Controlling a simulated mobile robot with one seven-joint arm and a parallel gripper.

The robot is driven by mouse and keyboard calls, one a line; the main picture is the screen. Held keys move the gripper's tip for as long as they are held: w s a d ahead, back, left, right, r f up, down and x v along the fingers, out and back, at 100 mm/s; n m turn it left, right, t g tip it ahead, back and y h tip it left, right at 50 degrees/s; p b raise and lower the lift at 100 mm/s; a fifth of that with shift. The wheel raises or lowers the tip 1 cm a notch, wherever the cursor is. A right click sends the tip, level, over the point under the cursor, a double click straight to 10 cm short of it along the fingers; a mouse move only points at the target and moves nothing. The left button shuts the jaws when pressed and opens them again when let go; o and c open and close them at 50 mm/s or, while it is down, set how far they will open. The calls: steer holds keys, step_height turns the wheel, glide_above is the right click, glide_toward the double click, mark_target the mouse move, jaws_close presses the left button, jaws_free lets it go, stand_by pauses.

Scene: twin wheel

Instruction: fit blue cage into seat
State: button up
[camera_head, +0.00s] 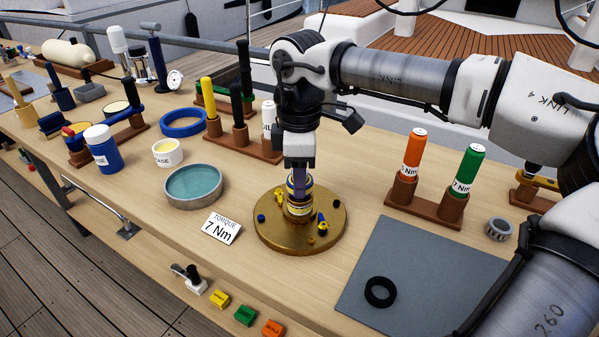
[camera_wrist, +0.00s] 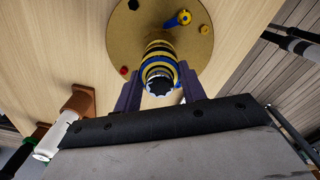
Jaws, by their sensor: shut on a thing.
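My gripper (camera_head: 299,190) points down over the middle of a round brass-coloured plate (camera_head: 268,228). In the wrist view its two dark purple fingers (camera_wrist: 160,92) stand on either side of the top of an upright stack with blue and yellow bands, shut on a blue ring-shaped piece, seemingly the blue cage (camera_wrist: 159,70). A pale toothed opening shows at its top end. The stack stands at the centre of the plate (camera_wrist: 190,48). The seat itself is hidden under the piece, and I cannot tell how deep the piece sits.
Small blue, yellow and red parts lie on the plate around the stack. A teal-filled dish (camera_head: 193,186) and torque card (camera_head: 222,228) are to the left. A wooden rack (camera_head: 427,205) holds orange and green tools to the right. A grey mat (camera_head: 420,265) carries a black ring (camera_head: 380,292).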

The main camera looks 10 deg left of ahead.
steer(key=shift+f+b, duration=0.35)
steer(key=shift+f, duration=0.15)
steer(key=o, duration=1.1)
steer(key=shift+r, duration=0.1)
step_height(320, 180, up, 14)
steer(key=shift+f+p, duration=0.2)
steer(key=shift+p, duration=0.1)
